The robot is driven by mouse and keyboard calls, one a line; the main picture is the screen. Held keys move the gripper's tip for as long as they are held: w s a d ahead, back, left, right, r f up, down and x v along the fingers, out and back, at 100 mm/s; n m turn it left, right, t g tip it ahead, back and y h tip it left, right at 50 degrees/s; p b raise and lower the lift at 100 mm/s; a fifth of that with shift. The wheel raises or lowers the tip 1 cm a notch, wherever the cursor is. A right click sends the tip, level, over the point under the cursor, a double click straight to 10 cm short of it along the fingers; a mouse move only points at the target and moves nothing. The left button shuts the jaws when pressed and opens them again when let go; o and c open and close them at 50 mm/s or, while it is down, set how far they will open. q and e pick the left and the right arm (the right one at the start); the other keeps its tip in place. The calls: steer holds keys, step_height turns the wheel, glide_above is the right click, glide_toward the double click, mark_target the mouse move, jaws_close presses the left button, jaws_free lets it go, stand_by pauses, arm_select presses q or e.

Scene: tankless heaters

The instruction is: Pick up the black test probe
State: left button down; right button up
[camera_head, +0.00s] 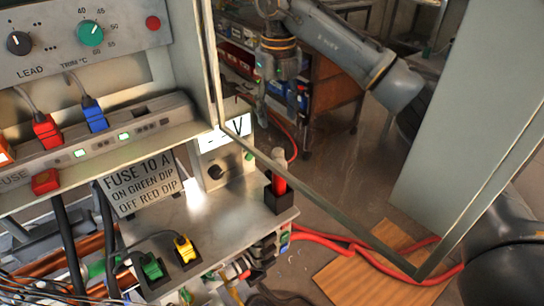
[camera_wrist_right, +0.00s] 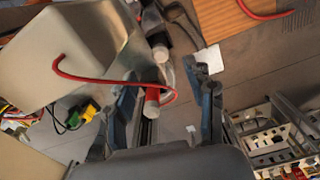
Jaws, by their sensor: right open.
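My right gripper (camera_head: 280,108) hangs open in the head view, seen through the door frame. In the right wrist view its two blue-padded fingers (camera_wrist_right: 168,105) stand apart with nothing clamped. A red probe (camera_wrist_right: 152,100) with a pale end and a red lead shows between the fingers; I cannot tell its depth. Beyond it is a dark cylindrical piece with a pale end (camera_wrist_right: 159,45), which may be the black test probe. In the head view a red probe (camera_head: 279,180) stands upright in a black holder (camera_head: 279,202) at the shelf corner. My left gripper is not in view.
The metal door frame (camera_head: 320,204) crosses the head view between the shelf and my right arm. Yellow (camera_head: 185,248) and green (camera_head: 152,267) plugs sit on the shelf (camera_head: 215,222). Red cables (camera_head: 350,247) lie on the floor near a wooden board (camera_head: 365,280).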

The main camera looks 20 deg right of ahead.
steer(key=f, duration=0.2)
steer(key=f+p, duration=0.1)
steer(key=f, duration=0.1)
steer(key=s+f, duration=0.1)
steer(key=f, duration=0.1)
steer(key=shift+s+f, duration=0.1)
steer(key=shift+f, duration=0.3)
step_height(320, 180, down, 3)
steer(key=shift+p, duration=1.1)
step_height(320, 180, down, 2)
steer(key=shift+f+p, duration=0.25)
steer(key=shift+p, duration=0.15)
steer(key=shift+f, duration=0.45)
steer(key=shift+c, duration=0.4)
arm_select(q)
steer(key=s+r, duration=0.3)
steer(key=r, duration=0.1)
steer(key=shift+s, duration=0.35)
arm_select(e)
jaws_close()
